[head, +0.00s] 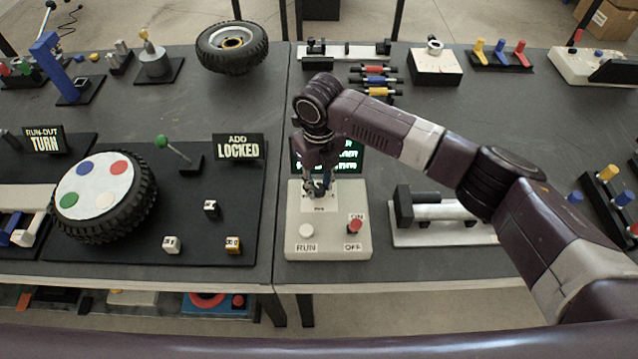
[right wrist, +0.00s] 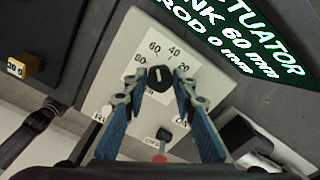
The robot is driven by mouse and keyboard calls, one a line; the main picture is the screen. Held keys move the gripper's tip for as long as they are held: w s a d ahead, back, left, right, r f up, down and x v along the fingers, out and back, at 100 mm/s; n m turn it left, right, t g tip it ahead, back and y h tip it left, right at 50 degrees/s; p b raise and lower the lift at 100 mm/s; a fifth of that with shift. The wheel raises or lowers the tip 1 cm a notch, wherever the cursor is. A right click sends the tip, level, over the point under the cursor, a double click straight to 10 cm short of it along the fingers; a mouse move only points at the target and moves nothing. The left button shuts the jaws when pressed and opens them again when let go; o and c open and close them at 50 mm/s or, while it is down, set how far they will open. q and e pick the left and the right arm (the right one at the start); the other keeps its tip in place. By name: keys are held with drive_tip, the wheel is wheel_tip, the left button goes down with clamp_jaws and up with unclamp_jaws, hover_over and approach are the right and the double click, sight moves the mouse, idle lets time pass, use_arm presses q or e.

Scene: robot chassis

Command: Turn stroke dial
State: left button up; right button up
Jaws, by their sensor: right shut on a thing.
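A white control box (head: 328,236) stands on the dark table, with a white RUN button (head: 306,231) and a red-topped ON/OFF switch (head: 354,226). In the right wrist view, its black stroke dial (right wrist: 160,77) sits on a scale marked 20, 40, 60 and 80. My right gripper (head: 318,187) comes down over the dial and mostly hides it in the head view. In the right wrist view, the right gripper (right wrist: 157,92) has its blue fingers on both sides of the dial, shut on it. My left gripper is out of view.
A wheel (head: 105,195) with colored discs and an ADD LOCKED sign (head: 238,147) are left. A cylinder on a plate (head: 440,212) lies right.

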sight(319, 188)
drive_tip(key=shift+w+r, duration=0.1)
idle(0.4)
drive_tip(key=o, duration=1.2)
drive_tip(key=shift+c, duration=0.2)
wheel_tip(319, 188, up, 12)
drive_tip(key=shift+s, duration=0.2)
